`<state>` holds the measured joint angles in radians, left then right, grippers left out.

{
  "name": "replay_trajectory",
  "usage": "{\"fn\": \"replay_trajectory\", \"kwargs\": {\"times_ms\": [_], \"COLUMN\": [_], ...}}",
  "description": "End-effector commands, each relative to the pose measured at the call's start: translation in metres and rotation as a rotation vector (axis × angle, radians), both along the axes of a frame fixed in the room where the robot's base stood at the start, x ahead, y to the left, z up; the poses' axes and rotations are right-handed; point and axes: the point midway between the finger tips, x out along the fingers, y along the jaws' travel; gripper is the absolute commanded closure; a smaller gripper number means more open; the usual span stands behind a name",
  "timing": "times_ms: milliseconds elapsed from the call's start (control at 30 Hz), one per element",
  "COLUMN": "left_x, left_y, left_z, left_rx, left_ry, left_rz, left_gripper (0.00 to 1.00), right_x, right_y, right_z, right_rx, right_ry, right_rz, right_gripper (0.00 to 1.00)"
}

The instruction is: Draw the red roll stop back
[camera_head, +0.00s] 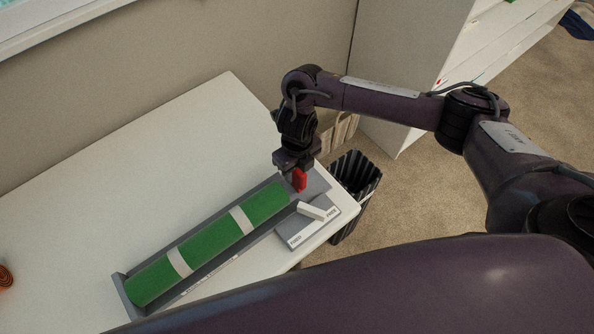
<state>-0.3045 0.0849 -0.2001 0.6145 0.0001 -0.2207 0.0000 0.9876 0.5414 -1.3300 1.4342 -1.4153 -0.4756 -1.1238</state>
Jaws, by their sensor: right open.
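The red roll stop (299,181) is a small upright red piece at the right end of a grey tray (120,285) on the white table. A green roll (207,245) with two pale bands lies in the tray, its right end close to the red stop. My right gripper (294,170) points down right at the red stop, with its jaws open. The gripper's body partly hides the stop's top, and I cannot tell whether the fingers touch it. My left gripper is not in view.
A grey plate with a white lever (312,211) sits beside the tray's right end, at the table corner. A black ribbed bin (355,180) stands on the carpet past that corner. The white table (130,170) is clear behind the tray. White shelves (480,50) stand at the upper right.

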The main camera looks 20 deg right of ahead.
Motion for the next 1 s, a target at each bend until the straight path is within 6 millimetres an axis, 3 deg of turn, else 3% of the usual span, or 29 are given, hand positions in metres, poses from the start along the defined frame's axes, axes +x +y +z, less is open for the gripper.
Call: {"fn": "replay_trajectory", "kwargs": {"times_ms": [200, 433, 767, 1000], "left_x": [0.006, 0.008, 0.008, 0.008], "left_y": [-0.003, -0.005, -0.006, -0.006], "left_z": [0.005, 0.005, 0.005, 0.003], "left_rx": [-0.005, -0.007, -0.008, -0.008], "left_ry": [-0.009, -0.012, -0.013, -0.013], "left_rz": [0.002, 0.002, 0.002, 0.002], "left_gripper": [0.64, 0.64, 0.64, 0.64], "right_x": [0.000, 0.000, 0.000, 0.001], "right_y": [0.000, 0.000, 0.000, -0.001], "right_z": [-0.014, -0.015, -0.014, -0.015], "right_rx": [0.001, 0.001, 0.001, 0.001], "right_ry": [-0.002, -0.002, -0.002, -0.003], "right_rz": [0.000, 0.001, 0.001, 0.001], "right_gripper": [0.58, 0.58, 1.00, 1.00]}}
